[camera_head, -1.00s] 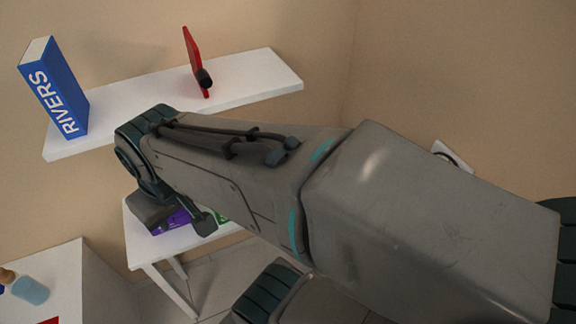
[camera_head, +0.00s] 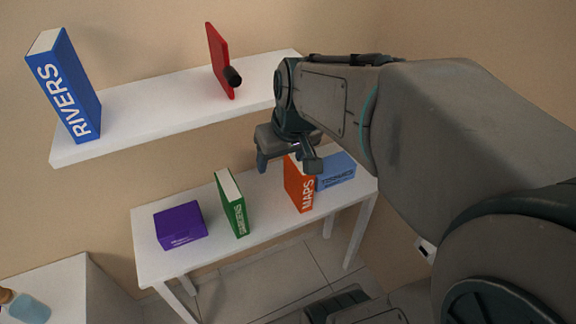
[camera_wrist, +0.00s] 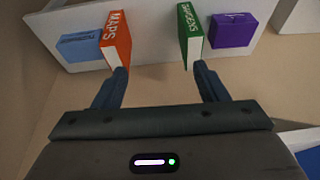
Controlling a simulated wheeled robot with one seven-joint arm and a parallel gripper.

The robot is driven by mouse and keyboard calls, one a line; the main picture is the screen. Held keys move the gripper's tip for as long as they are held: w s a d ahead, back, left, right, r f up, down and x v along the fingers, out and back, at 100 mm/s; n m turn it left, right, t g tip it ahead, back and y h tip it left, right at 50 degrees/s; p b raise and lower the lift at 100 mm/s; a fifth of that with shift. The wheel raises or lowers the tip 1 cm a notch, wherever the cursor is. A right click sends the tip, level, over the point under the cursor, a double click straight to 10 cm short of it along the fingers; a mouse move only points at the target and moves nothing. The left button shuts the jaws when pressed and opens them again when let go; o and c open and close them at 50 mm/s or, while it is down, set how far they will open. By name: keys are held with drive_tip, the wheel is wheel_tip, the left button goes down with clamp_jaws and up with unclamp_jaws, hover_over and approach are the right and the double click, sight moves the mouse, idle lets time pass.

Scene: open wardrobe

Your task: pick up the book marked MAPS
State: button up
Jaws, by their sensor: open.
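The orange book marked MAPS (camera_head: 299,188) stands upright on the white table, its top partly hidden by my gripper in the head view. It also shows in the wrist view (camera_wrist: 116,40), upside down, just beyond the left fingertip. My gripper (camera_head: 288,168) is open and empty, above and close to the book in the head view. In the wrist view my gripper's fingers (camera_wrist: 160,72) are spread wide, with bare wall and the table edge between them. I cannot tell whether a finger touches the book.
A blue box (camera_head: 337,171) lies right beside the MAPS book. A green book (camera_head: 231,203) and a purple box (camera_head: 180,225) are farther left on the white table (camera_head: 262,215). A shelf (camera_head: 150,112) above holds the blue RIVERS book (camera_head: 66,88) and a red object (camera_head: 218,58).

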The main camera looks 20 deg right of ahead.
drive_tip(key=b, duration=0.7)
approach(298, 165)
drive_tip(key=shift+t, duration=0.3)
drive_tip(key=x, duration=0.4)
drive_tip(key=d+x, duration=0.1)
drive_tip(key=x, duration=0.1)
drive_tip(key=shift+w+f, duration=0.25)
drive_tip(key=shift+w, duration=0.25)
drive_tip(key=x, duration=0.6)
drive_tip(key=shift+f+b, duration=0.2)
drive_tip(key=shift+b, duration=0.1)
drive_tip(key=c, duration=1.3)
drive_tip(key=shift+d, duration=0.1)
clamp_jaws()
drive_tip(key=shift+r+p, duration=0.25)
drive_tip(key=shift+p, duration=0.1)
